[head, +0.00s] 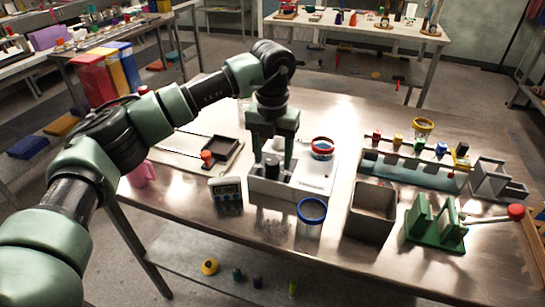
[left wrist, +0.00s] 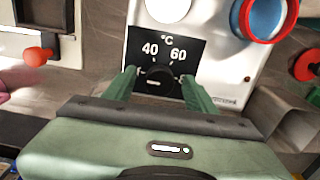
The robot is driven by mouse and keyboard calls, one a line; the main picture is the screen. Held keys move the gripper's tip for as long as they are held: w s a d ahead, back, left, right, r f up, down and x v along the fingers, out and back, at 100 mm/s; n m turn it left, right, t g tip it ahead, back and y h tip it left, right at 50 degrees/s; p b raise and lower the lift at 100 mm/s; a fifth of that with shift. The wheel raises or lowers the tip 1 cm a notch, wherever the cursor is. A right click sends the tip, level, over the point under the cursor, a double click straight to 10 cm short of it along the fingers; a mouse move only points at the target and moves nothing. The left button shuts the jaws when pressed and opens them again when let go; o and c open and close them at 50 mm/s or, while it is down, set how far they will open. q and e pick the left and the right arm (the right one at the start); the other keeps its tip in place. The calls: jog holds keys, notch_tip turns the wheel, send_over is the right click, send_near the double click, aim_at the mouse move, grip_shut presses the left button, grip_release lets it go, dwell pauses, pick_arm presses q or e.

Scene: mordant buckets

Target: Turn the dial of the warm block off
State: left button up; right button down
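The warm block (head: 314,171) is a white box on the metal table, at the middle of the head view. Its white top and black dial panel (left wrist: 190,47) show in the left wrist view, with "°C", "40" and "60" printed on the panel. The round black dial (left wrist: 159,77) sits below these numbers; a small pale mark shows low on it. My left gripper (head: 273,163) points down over the block's dial end. In the left wrist view its green fingers (left wrist: 158,82) stand on both sides of the dial, apart, with visible gaps. My right gripper is not in view.
A red-rimmed jar (head: 322,148) stands on the block. A small display box (head: 227,192), blue-rimmed jar (head: 311,214) and grey bin (head: 370,214) stand near the front edge. A dark tray (head: 214,153) is left.

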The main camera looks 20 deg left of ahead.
aim_at(273, 160)
pick_arm(q)
jog(key=shift+f, duration=0.1)
notch_tip(273, 160, up, 8)
jog(key=shift+f+b, duration=0.1)
jog(key=shift+b, duration=0.45)
jog(key=shift+s+f, duration=0.1)
